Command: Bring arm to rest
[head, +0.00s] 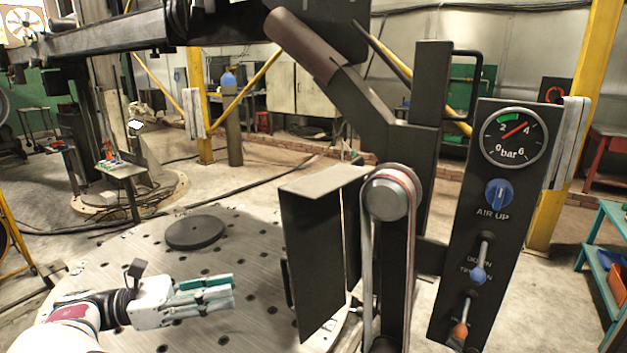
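A dark boom arm (110,36) runs across the top left from a column. A belt unit with a round pulley (390,194) hangs at centre right. Beside it is a black control panel (458,215) with a pressure gauge (514,137), its red needle near 4. Below are a blue knob (498,194) marked AIR UP, a blue-tipped lever (479,272) and an orange-tipped lever (461,329). My gripper (234,290) is at lower left, over the perforated round table (250,235), pointing right, apart from the belt unit. No object shows in it; its finger gap is unclear.
A dark disc (195,232) lies on the table's far part. A dark plate guard (311,262) stands between my gripper and the belt. Yellow posts (575,120), a teal shelf (606,250) and floor cables (250,188) surround the area. The table between disc and gripper is clear.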

